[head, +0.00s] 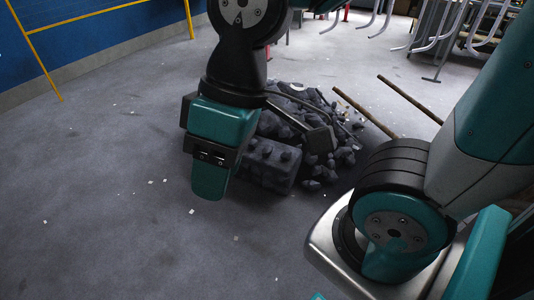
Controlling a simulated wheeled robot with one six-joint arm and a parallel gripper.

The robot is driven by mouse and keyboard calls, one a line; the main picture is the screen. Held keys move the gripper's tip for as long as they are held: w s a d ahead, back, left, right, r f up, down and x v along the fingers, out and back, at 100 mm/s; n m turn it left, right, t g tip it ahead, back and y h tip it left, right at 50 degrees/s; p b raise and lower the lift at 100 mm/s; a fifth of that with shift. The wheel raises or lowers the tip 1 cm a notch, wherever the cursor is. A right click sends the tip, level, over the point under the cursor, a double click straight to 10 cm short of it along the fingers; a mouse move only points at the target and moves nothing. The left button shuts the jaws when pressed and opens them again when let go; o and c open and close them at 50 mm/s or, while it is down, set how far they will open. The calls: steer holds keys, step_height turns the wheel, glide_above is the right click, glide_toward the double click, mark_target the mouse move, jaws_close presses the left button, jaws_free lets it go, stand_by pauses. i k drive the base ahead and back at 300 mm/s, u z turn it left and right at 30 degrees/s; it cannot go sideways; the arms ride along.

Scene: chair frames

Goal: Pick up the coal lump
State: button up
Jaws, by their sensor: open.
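My gripper (212,175) hangs in the upper middle of the head view, teal and black, pointing down. It is open, and I see nothing held in it, though its far side is hidden. Behind it and to its right is a heap of dark grey coal lumps (345,155) on the floor. A large dark block with small knobs (268,165) lies at the heap's near side, just right of my gripper. I cannot tell whether they touch. Which lump is the task's coal lump is unclear. My gripper and wrist hide part of the heap.
Two thin brown poles (362,112) reach up on the heap's right. Pale chair frames (470,35) stand at the back right. A yellow rail (40,60) runs along the blue wall at the left. The grey floor (100,200) at the left is open, with small white scraps.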

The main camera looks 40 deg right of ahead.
mark_target(286, 155)
steer(key=u, duration=0.1)
steer(key=i, duration=1.35)
steer(key=z, duration=0.35)
steer(key=i, duration=0.7)
steer(key=z, duration=1.35)
steer(key=i, duration=0.7)
steer(key=z, duration=0.7)
